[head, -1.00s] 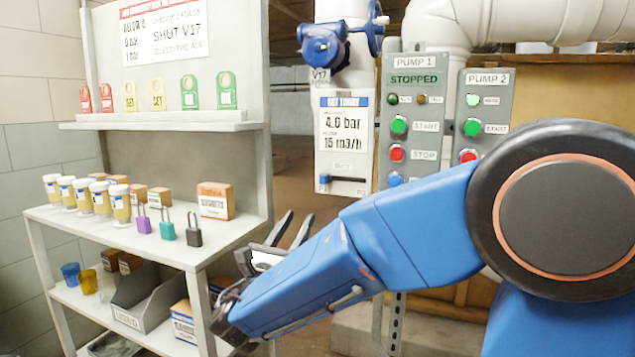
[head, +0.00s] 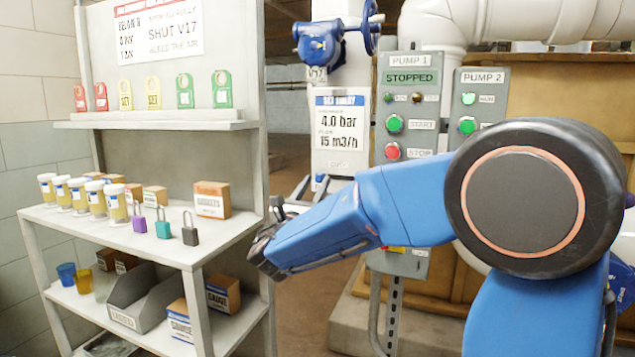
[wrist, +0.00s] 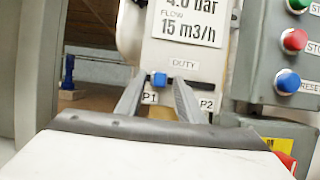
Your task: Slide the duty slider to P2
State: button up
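The duty slider is a small blue knob (wrist: 159,79) on a dark horizontal slot under the word DUTY. It sits at the left end of the slot, above the P1 label (wrist: 149,97); the P2 label (wrist: 207,104) is at the right. In the wrist view my gripper (wrist: 158,88) is open, with one finger to each side of the knob in the picture. I cannot tell whether either finger touches it. In the head view my gripper (head: 311,188) is just in front of the white duty panel (head: 341,150), hiding most of the slot.
The pump 1 box (head: 408,120) with buttons stands right of the panel, and the pump 2 box (head: 480,95) beyond it. A blue valve (head: 322,42) is above. A shelf unit (head: 235,245) with padlocks, jars and boxes stands left of my arm.

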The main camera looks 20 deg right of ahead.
jog(key=shift+x, duration=1)
grip_shut()
send_near(355, 173)
jog(key=x, duration=0.4)
jog(key=shift+w+d+r, duration=0.2)
jog(key=shift+w, duration=0.1)
grip_release()
jog(key=shift+s+d, duration=0.1)
jog(key=v, duration=1.7)
